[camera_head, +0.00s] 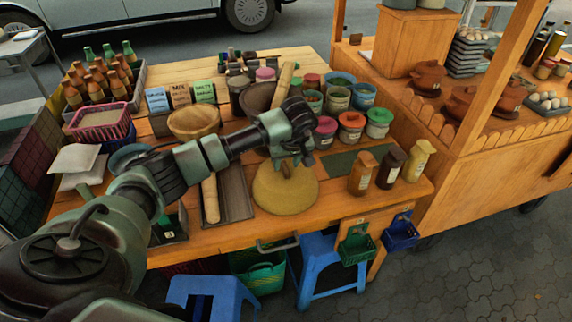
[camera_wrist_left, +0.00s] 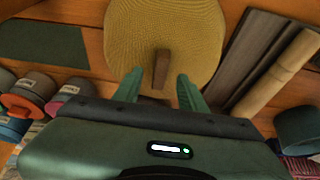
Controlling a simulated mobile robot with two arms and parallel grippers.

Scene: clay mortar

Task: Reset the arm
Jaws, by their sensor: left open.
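My left arm reaches in from the left over the wooden table (camera_head: 225,236), and my left gripper (camera_head: 292,160) hangs above a round yellow-brown lid (camera_head: 285,190). The same lid (camera_wrist_left: 165,30) shows in the left wrist view with an upright wooden handle (camera_wrist_left: 161,70). The two green fingertips (camera_wrist_left: 158,88) are apart, one on each side of the handle in that picture. I cannot tell whether they touch it. My right gripper is not in view.
A wooden rolling pin (camera_head: 210,199) lies in a grey tray left of the lid. Several lidded jars (camera_head: 350,128) stand behind it, and three bottles (camera_head: 391,167) stand to its right. A wooden bowl (camera_head: 194,122) sits behind my forearm. A dark green mat (camera_head: 345,163) is bare.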

